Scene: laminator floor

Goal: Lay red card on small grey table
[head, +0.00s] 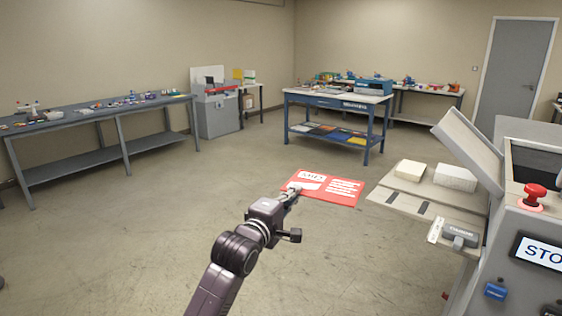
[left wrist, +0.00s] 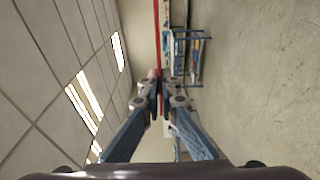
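The red card (head: 325,187) with white print is held out in front of me in the head view, above the floor. My left gripper (head: 291,190) is shut on its near left edge. In the left wrist view the card (left wrist: 156,35) shows edge-on as a thin red strip between the closed fingers (left wrist: 154,88). A small table (head: 259,86) with dark legs stands far off by the back wall, beside a grey cabinet; I cannot tell if it is the small grey table. My right gripper is not in view.
A long grey bench (head: 95,112) with small items lines the left wall. A blue-framed workbench (head: 338,98) stands mid-room. A grey machine (head: 520,215) with a side shelf (head: 425,190) bearing two pale blocks is close on the right. The floor left and centre is clear.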

